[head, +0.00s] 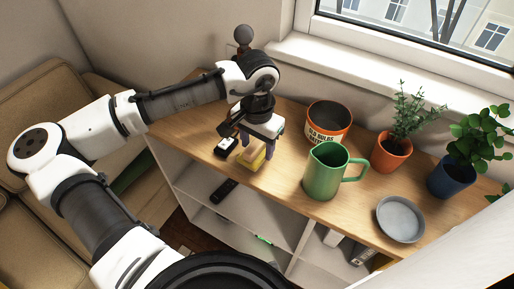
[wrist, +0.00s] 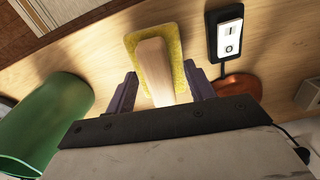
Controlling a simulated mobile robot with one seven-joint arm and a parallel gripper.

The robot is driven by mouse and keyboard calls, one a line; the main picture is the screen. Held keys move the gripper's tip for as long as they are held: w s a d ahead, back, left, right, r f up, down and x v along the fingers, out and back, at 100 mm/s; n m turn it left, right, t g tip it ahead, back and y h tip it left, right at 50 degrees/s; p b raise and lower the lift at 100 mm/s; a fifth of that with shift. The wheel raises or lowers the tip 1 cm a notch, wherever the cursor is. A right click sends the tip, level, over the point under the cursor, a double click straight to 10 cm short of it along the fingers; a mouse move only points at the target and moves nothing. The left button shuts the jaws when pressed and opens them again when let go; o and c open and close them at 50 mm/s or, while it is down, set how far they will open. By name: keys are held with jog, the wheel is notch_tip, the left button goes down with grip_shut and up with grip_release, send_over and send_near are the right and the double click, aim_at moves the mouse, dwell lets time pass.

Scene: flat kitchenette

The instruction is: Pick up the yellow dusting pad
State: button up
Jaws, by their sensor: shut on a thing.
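The yellow dusting pad (head: 252,158) has a pale wooden handle and is at the front edge of the wooden shelf top, left of the green jug. It also shows in the wrist view (wrist: 174,42), with its handle running between my fingers. My gripper (head: 257,148) is above the pad, pointing down, with its purple fingers on either side of the handle. In the wrist view my gripper (wrist: 162,82) is shut on this handle. I cannot tell whether the pad touches the wood or is slightly raised.
A black and white device (head: 226,147) lies just left of the pad. The green jug (head: 322,172) and an orange-and-white tin (head: 328,122) stand to the right. Potted plants (head: 391,150) and a grey dish (head: 400,219) are farther right. A remote (head: 224,190) lies on the lower shelf.

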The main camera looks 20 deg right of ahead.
aim_at(257, 143)
notch_tip(257, 143, up, 18)
jog(key=b, duration=0.1)
jog(key=shift+r, duration=0.15)
jog(key=o, duration=0.4)
jog(key=shift+c, duration=1.4)
